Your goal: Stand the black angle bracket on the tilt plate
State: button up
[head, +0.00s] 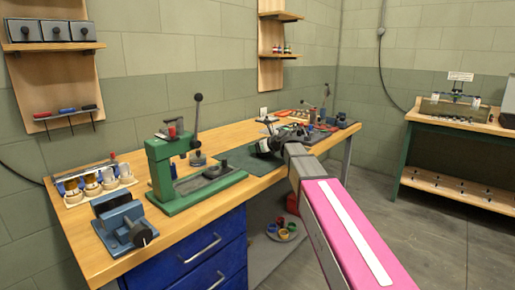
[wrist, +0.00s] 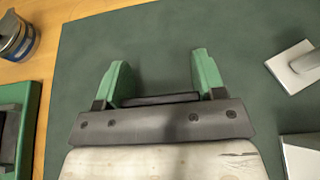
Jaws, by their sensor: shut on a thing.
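My gripper (wrist: 158,82) has green fingertips and is over the dark green mat in the wrist view. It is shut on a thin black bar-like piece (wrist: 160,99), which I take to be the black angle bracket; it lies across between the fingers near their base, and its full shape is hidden. In the head view, my gripper (head: 266,147) is over the bench mat, and the bracket cannot be made out there. A pale metal plate with a raised bar (wrist: 294,68) lies to the right of the fingers, apart from them; I cannot tell whether it is the tilt plate.
A green press (head: 178,170) and a blue vise (head: 124,222) stand on the bench left of my gripper. Another silvery piece (wrist: 302,156) is at the wrist view's lower right. A metal cylinder (wrist: 16,36) is at its upper left. The mat (wrist: 150,40) ahead of the fingers is clear.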

jog(key=shift+f, duration=0.15)
jog(key=o, duration=0.9)
jog(key=shift+o, duration=0.2)
